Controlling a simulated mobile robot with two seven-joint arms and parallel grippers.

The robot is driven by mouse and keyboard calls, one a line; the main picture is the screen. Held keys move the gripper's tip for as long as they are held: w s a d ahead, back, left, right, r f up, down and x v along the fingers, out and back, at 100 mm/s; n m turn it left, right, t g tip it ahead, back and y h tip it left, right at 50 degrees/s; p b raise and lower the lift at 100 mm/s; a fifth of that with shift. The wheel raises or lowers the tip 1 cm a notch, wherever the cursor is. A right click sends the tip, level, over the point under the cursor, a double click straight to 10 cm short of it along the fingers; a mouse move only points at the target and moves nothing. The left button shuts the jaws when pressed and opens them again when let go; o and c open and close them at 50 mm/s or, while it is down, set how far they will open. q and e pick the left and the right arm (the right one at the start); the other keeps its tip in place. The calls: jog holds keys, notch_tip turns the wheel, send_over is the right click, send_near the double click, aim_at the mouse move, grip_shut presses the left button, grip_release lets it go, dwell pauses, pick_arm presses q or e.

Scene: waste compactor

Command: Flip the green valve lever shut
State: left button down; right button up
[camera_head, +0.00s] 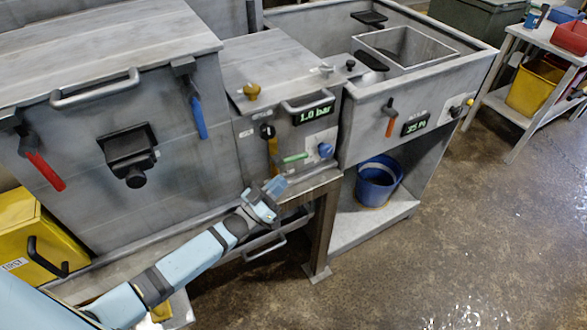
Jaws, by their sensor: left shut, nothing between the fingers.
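The green valve lever (294,158) is on the front of the middle metal unit. It lies nearly level, with its handle pointing right. A yellow-orange upright lever (273,148) is just left of it, and a blue knob (325,150) is to its right. My left gripper (276,186) is shut and empty, a little below and left of the green lever. It looks apart from the lever, though the exact gap in depth is hard to tell. My right gripper is not in view.
A display (313,114) reading "1.0 bar" sits above the green lever. A red lever (45,172) and a blue lever (199,117) are on the left unit. A blue bucket (377,182) stands on the lower shelf. The floor at the right is clear.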

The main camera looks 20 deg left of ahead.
pick_arm(q)
jog(key=s+a+p, duration=0.2)
jog(key=s+a, duration=0.1)
jog(key=s, duration=0.4)
jog(key=shift+a, duration=0.15)
